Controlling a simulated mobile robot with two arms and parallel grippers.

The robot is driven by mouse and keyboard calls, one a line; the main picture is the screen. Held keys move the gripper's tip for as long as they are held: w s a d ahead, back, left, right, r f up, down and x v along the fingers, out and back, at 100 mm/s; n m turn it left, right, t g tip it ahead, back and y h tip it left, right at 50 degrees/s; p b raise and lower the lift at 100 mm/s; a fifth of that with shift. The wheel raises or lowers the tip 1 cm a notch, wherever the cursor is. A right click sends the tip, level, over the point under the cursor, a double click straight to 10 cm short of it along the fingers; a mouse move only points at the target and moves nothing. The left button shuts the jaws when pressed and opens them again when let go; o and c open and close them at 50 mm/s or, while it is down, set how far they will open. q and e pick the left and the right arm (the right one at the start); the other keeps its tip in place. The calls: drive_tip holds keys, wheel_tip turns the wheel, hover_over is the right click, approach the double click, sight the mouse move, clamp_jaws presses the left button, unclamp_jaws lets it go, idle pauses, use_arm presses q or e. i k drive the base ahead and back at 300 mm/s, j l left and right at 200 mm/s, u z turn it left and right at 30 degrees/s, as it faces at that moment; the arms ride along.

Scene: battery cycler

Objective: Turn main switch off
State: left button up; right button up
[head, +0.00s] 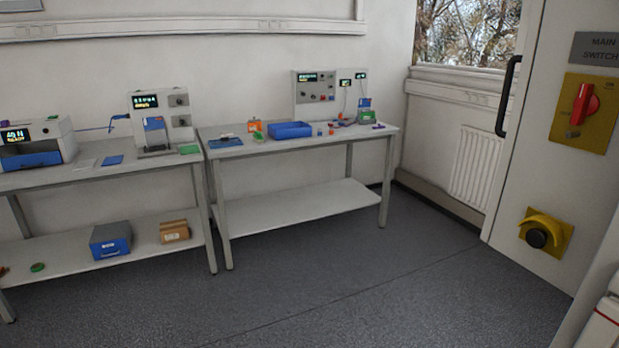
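The main switch (585,104) is a red rotary handle on a yellow plate (572,136), at the right of the head view. Its handle stands roughly upright. A grey label (599,48) reading "MAIN SWITCH" is above it, partly cut off by the picture edge. The switch sits on a light grey cabinet (540,170) with a black vertical handle (508,97). Neither of my grippers shows in the head view.
Two workbenches with instruments stand along the back wall, one left (60,181) and one centre (300,145). The dark floor (370,290) before them is clear. A radiator (475,170) is under the window.

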sight(586, 103)
drive_tip(key=i, duration=0.75)
drive_tip(key=i+z, duration=0.1)
drive_tip(key=i, duration=0.6)
drive_tip(key=i+j, duration=0.15)
drive_tip(key=i, duration=0.6)
drive_tip(key=i+z, duration=0.1)
drive_tip(key=i, duration=0.6)
drive_tip(key=k+j, duration=0.2)
drive_tip(key=k, duration=0.15)
drive_tip(key=z, duration=3.5)
drive_tip(key=l, duration=0.1)
